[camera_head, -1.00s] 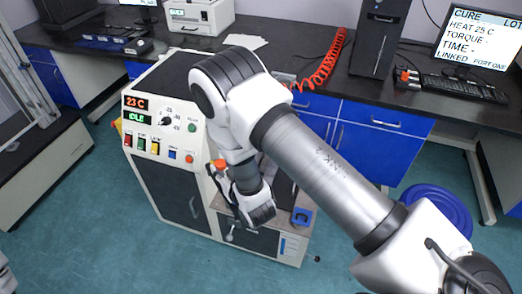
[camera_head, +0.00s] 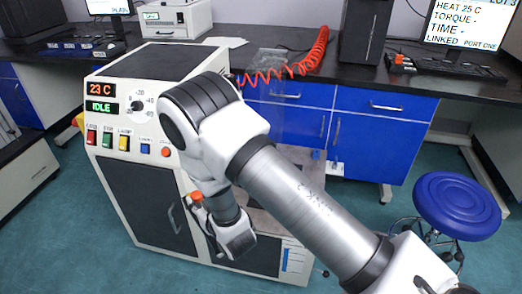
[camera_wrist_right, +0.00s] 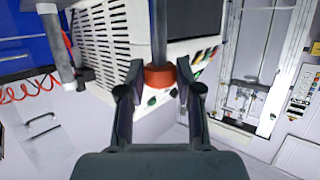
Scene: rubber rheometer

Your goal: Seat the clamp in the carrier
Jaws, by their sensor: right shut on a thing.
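My right gripper (camera_wrist_right: 160,88) shows close up in the right wrist view. Its two dark fingers are closed on a red-orange piece with a dark rod, which looks like the clamp (camera_wrist_right: 159,77). In the head view my arm covers much of the right gripper (camera_head: 206,215), and an orange part of the clamp (camera_head: 196,196) shows just left of my wrist. The clamp is in front of the rheometer (camera_head: 140,180), whose panel reads 23 C and IDLE. I cannot make out the carrier; my arm hides part of the machine. My left gripper is not in view.
A black bench (camera_head: 285,85) with blue drawers (camera_head: 380,104) runs along the back. A coiled red hose (camera_head: 300,65) lies on it. A blue stool (camera_head: 456,204) stands at the right. The teal floor between stool and machine is partly covered by my arm.

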